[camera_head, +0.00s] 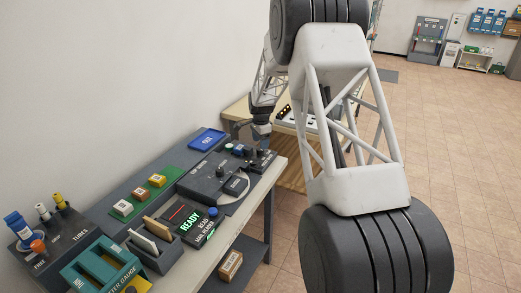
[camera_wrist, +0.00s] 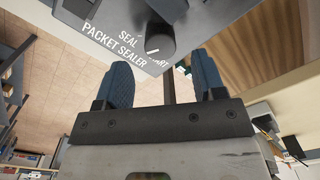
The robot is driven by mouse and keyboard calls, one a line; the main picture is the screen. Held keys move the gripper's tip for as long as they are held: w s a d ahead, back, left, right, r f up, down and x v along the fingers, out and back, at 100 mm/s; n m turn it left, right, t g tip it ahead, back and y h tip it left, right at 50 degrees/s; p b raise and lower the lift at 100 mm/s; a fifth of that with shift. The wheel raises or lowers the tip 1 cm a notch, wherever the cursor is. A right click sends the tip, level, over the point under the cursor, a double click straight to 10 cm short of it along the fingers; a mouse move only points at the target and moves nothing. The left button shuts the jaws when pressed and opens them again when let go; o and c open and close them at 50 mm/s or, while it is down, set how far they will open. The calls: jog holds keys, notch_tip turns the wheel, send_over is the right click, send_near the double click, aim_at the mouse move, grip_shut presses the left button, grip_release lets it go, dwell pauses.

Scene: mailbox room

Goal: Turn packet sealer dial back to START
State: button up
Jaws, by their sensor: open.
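The packet sealer (camera_wrist: 88,32) is a grey panel with white lettering at the top of the wrist view, reading SEAL, PACKET SEALER and a partly hidden START. Its dial (camera_wrist: 147,32) is a dark round knob with a short white mark on its lower edge, near the START lettering; its exact setting is hard to tell. My gripper (camera_wrist: 163,72) is open and empty, its two blue fingers apart just below the dial and not around it. In the head view my gripper (camera_head: 258,132) is at the far end of the bench, by the small dark sealer (camera_head: 262,162).
The bench carries a blue OUT tray (camera_head: 207,139), a green strip with several small boxes (camera_head: 140,193), a dark device with a disc (camera_head: 214,180) and a READY display (camera_head: 190,223). A wooden table (camera_head: 238,112) stands behind. Open floor lies to the right.

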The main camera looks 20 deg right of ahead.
aim_at(260, 151)
jog(key=shift+f, duration=2.2)
jog(key=c, duration=0.9)
